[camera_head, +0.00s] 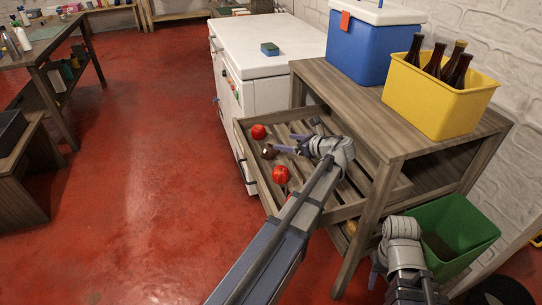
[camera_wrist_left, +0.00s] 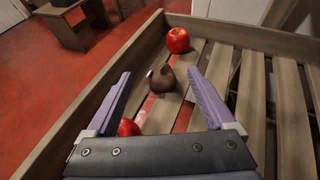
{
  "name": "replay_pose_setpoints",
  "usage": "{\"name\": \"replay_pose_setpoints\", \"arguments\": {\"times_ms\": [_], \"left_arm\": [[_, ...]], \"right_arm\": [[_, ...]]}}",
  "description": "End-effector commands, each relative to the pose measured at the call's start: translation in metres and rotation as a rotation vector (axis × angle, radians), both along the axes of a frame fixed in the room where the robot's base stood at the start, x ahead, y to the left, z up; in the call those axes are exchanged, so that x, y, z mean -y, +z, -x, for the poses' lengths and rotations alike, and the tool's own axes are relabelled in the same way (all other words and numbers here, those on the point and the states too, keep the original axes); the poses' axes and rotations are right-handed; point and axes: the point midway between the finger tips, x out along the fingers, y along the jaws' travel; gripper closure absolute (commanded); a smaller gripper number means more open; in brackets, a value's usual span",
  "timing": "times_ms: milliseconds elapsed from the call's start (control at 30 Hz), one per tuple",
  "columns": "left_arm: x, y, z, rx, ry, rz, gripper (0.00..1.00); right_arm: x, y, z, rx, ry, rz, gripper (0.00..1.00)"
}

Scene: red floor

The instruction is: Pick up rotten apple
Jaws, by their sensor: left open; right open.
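The rotten apple (camera_head: 268,152) is brown and lies on the slatted drawer (camera_head: 245,160), between two red apples. In the left wrist view the rotten apple (camera_wrist_left: 162,80) appears between and just beyond my left fingertips. My left gripper (camera_head: 289,143) is open and empty, over the drawer to the right of the rotten apple, its fingers pointing at it. My right gripper (camera_head: 377,269) is open at the lower right, in front of the wooden stand and away from the apples; its fingers are partly hidden.
Red apples (camera_head: 258,131) and (camera_head: 280,174) lie close on either side of the rotten one. The drawer's raised wooden rim bounds them. A green bin (camera_head: 462,226) stands beside my right arm. A yellow crate (camera_head: 430,100) with bottles and a blue cooler (camera_head: 368,50) stand above.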

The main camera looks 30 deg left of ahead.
Motion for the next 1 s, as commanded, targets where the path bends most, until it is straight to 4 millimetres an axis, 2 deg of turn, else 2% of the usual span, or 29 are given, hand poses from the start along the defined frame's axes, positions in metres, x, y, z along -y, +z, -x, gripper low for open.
{"name": "replay_pose_setpoints", "arguments": {"times_ms": [33, 400, 500, 767, 1000], "left_arm": [[0.0, -0.015, 0.0, 0.0, 0.0, 0.0, 0.12], [0.0, -0.064, 0.0, 0.001, 0.0, 0.001, 0.12], [-0.009, -0.063, -0.003, 0.0, 0.001, 0.001, 0.12], [-0.016, -0.065, -0.004, 0.0, 0.001, 0.001, 0.12], [-0.046, -0.08, -0.012, 0.002, 0.004, 0.0, 0.12]], "right_arm": [[0.0, -0.015, 0.0, 0.0, 0.001, 0.001, 0.5], [0.001, -0.064, -0.001, 0.003, 0.005, 0.006, 0.5], [0.001, -0.063, -0.001, 0.003, 0.007, 0.005, 0.5], [0.001, -0.065, -0.001, 0.003, 0.007, 0.005, 0.5], [0.001, -0.079, -0.001, 0.003, 0.009, 0.003, 0.5]]}}
